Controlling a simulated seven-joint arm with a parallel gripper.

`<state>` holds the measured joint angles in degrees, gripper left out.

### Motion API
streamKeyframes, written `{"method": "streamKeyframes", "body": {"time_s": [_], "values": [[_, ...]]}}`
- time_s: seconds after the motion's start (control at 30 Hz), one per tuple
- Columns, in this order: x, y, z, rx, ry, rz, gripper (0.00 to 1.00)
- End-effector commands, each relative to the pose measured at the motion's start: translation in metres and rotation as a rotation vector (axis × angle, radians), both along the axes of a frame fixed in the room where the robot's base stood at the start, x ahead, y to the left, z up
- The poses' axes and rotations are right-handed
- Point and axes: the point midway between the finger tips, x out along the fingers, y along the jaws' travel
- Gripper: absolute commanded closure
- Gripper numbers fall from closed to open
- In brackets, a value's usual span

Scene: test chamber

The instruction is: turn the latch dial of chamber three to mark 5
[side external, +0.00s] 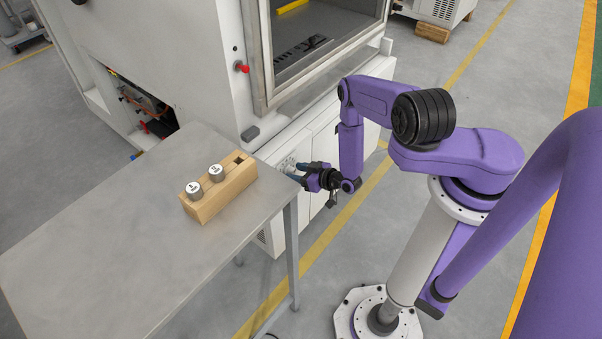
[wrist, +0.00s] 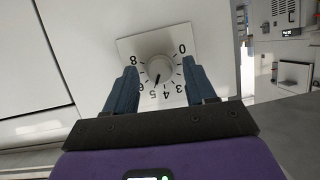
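The latch dial (wrist: 160,69) is a round, light knob on a white square plate (wrist: 128,46) with black numbers, which appear upside down in the wrist view. Its dark pointer is toward the lower left, at or close to the 5. My gripper (side external: 297,172) is at the white cabinet front below the chamber in the side view. In the wrist view its two blue fingers stand open on either side of the knob, with gaps visible between them and it. In the side view the dial is mostly hidden by the gripper. No chamber number is readable.
A metal table (side external: 110,235) stands left of my gripper, its corner close by. On it is a wooden block (side external: 222,190) with two numbered metal cylinders and an empty hole. The chamber (side external: 235,90) has a red knob (side external: 242,68) and a window. Floor is open beneath.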

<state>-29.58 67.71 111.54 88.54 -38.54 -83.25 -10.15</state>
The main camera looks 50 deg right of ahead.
Motion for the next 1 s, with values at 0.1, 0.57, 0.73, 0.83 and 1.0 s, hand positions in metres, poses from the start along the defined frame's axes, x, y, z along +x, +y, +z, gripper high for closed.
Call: {"method": "streamKeyframes", "body": {"time_s": [0.1, 0.57, 0.73, 0.83, 1.0], "values": [[-0.004, -0.001, 0.001, 0.001, 0.002, -0.003, 0.45], [-0.072, -0.007, 0.028, 0.006, 0.006, -0.011, 0.45], [-0.097, -0.009, 0.038, 0.005, 0.006, -0.011, 0.45], [-0.108, -0.009, 0.045, 0.005, 0.0, -0.011, 0.45], [-0.125, -0.011, 0.048, 0.007, 0.008, -0.012, 0.45]]}}
